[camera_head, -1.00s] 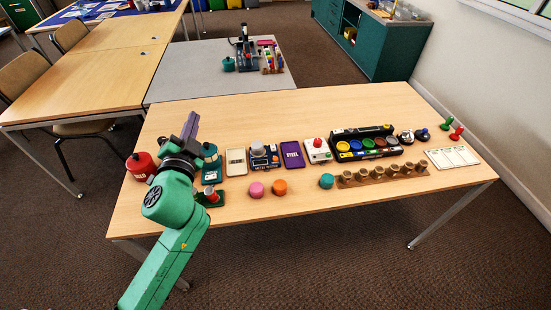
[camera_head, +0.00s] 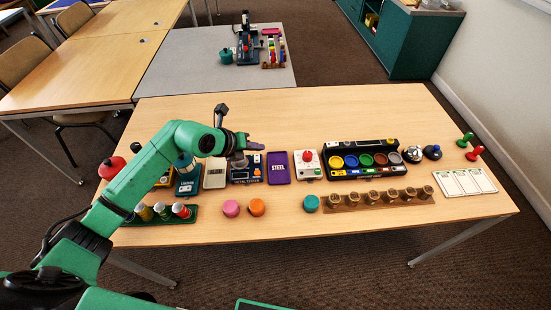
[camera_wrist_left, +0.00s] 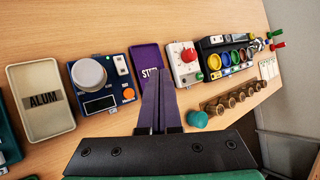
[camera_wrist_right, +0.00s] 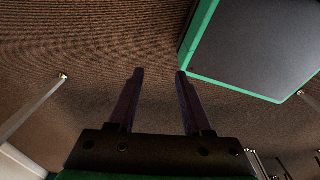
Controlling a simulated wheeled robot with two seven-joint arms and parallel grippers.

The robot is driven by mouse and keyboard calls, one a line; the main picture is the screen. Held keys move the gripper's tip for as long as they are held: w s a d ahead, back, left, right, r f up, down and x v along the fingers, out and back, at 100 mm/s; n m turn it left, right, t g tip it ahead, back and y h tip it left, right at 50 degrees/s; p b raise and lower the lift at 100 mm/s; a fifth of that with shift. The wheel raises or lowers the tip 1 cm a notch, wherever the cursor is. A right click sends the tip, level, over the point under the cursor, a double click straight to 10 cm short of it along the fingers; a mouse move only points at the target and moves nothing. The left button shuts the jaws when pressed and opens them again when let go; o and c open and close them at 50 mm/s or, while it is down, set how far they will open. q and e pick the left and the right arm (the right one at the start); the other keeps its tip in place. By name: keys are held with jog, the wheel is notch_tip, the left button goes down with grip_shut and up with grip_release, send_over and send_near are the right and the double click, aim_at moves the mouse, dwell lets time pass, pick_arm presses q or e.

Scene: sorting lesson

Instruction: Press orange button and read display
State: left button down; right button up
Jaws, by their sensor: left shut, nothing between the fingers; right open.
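The dark blue tester (camera_head: 246,171) stands in the back row on the wooden table, partly hidden by my left gripper (camera_head: 258,147) in the head view. In the left wrist view the tester (camera_wrist_left: 88,117) has a large grey round top, an orange button (camera_wrist_left: 128,94) at its right and a dark display (camera_wrist_left: 100,104). No reading is legible on the display. My left gripper (camera_wrist_left: 159,76) is shut and empty, its purple fingers right of the orange button and apart from it in the picture. My right gripper (camera_wrist_right: 160,72) is open and empty, with carpet behind it.
An ALUM block (camera_wrist_left: 40,98) and a purple STEEL block (camera_head: 278,167) flank the tester. A white box with a red knob (camera_head: 307,165) stands farther right. Pink (camera_head: 231,208) and orange (camera_head: 256,207) round pieces lie in front. The front strip of the table is mostly clear.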

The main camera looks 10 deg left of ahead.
aim_at(257, 173)
jog(key=s+a, duration=0.2)
jog(key=s, duration=0.2)
pick_arm(q)
jog(key=f+b, duration=0.2)
jog(key=s+f+b, duration=0.1)
jog(key=f+b, duration=0.1)
jog(key=f, duration=0.1)
jog(key=a+f+b, duration=0.1)
jog(key=f+b, duration=0.1)
jog(key=b, duration=0.1)
jog(key=shift+s+f, duration=0.25)
jog(key=shift+f, duration=0.3)
pick_arm(e)
notch_tip(257, 173, down, 7)
jog(key=w, duration=0.1)
jog(key=shift+w+d, duration=0.25)
jog(key=shift+d, duration=0.15)
jog(key=shift+r, duration=0.15)
dwell(0.4)
pick_arm(q)
jog(key=shift+f, duration=0.35)
pick_arm(e)
jog(key=shift+a+f, duration=0.1)
jog(key=shift+f, duration=0.2)
